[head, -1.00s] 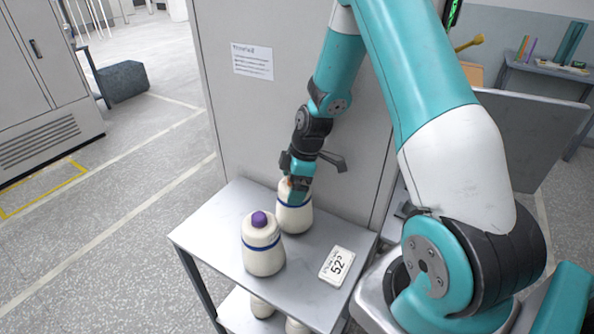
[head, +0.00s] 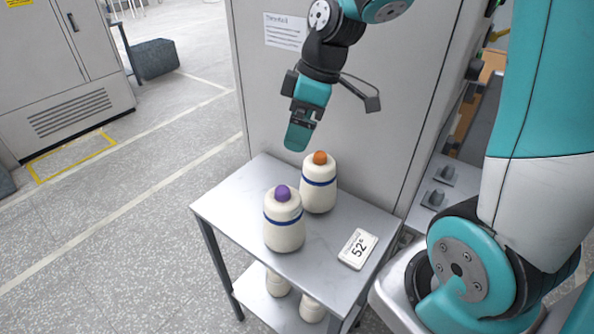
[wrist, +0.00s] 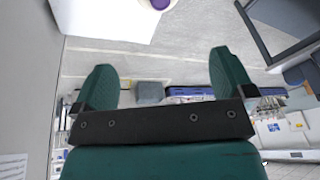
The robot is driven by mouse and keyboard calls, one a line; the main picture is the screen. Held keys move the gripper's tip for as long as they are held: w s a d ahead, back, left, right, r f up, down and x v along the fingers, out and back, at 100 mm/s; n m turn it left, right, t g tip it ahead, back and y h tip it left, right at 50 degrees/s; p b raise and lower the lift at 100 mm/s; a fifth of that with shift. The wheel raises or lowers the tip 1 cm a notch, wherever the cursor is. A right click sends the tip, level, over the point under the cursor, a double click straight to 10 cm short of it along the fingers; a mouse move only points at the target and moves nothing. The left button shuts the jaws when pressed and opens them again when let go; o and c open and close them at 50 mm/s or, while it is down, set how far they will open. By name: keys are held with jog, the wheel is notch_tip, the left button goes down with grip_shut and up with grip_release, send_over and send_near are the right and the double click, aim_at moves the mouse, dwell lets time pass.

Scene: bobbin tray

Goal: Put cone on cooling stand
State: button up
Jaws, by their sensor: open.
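Two cream cones with a blue band stand upright on the grey metal stand (head: 235,205). The cone with the orange top (head: 319,190) is at the back, and the cone with the purple top (head: 284,225) is nearer the front. My gripper (head: 297,138) is above and slightly left of the orange-topped cone, apart from it. In the wrist view my gripper (wrist: 158,80) is open with nothing between its fingers. The purple top (wrist: 158,3) shows at that view's top edge.
More cream cones (head: 277,285) sit on the lower shelf. A tall grey panel (head: 285,90) with a posted sheet rises right behind the stand. Open floor lies to the left.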

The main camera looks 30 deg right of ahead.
jog(key=s+a+r+m+g, duration=0.1)
jog(key=s+a+r+m, duration=0.2)
jog(key=s+a, duration=0.9)
jog(key=s+r, duration=0.1)
jog(key=s, duration=0.3)
jog(key=shift+s+a+y, duration=0.25)
jog(key=shift+a+y, duration=0.1)
jog(key=shift+y, duration=0.05)
